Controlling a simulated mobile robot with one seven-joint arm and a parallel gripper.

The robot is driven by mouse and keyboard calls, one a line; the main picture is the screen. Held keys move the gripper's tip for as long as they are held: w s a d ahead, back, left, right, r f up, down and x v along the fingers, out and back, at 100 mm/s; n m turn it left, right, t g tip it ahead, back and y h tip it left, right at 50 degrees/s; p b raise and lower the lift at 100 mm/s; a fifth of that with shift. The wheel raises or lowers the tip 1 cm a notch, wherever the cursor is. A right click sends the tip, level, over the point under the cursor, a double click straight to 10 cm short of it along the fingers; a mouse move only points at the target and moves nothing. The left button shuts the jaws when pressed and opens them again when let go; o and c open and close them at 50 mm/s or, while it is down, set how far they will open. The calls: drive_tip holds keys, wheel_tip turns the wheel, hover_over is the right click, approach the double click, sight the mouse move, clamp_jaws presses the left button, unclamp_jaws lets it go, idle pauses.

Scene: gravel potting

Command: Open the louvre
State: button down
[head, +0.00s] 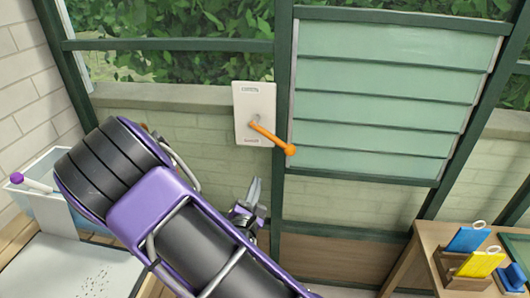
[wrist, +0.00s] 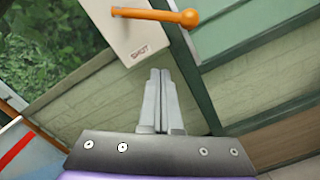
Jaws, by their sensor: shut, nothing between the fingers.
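The louvre (head: 385,90) is a panel of pale green slats in a dark green frame. Its slats lie flat against each other, closed. Left of it a white plate (head: 242,100) carries an orange lever (head: 272,138) that slants down to the right and ends in a round knob.
A dark green post (head: 280,190) stands between plate and louvre. A wooden stand (head: 450,270) with blue and yellow tools is at lower right. A pale bin (head: 55,205) with a purple-ended tool is at left. A brick wall lies behind my gripper.

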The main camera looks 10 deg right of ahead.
drive_tip(key=w+d+r, duration=0.3)
drive_tip(key=w+d, duration=0.2)
drive_tip(key=w, duration=0.4)
drive_tip(key=shift+w+d+r+b, duration=0.25)
drive_tip(key=shift+d+r+b, duration=0.1)
drive_tip(key=shift+d+b, duration=0.05)
drive_tip(key=shift+r, duration=0.1)
drive_tip(key=shift+s+d+r+n+p, duration=0.15)
drive_tip(key=shift+n+p, duration=0.15)
drive_tip(key=shift+p, duration=0.2)
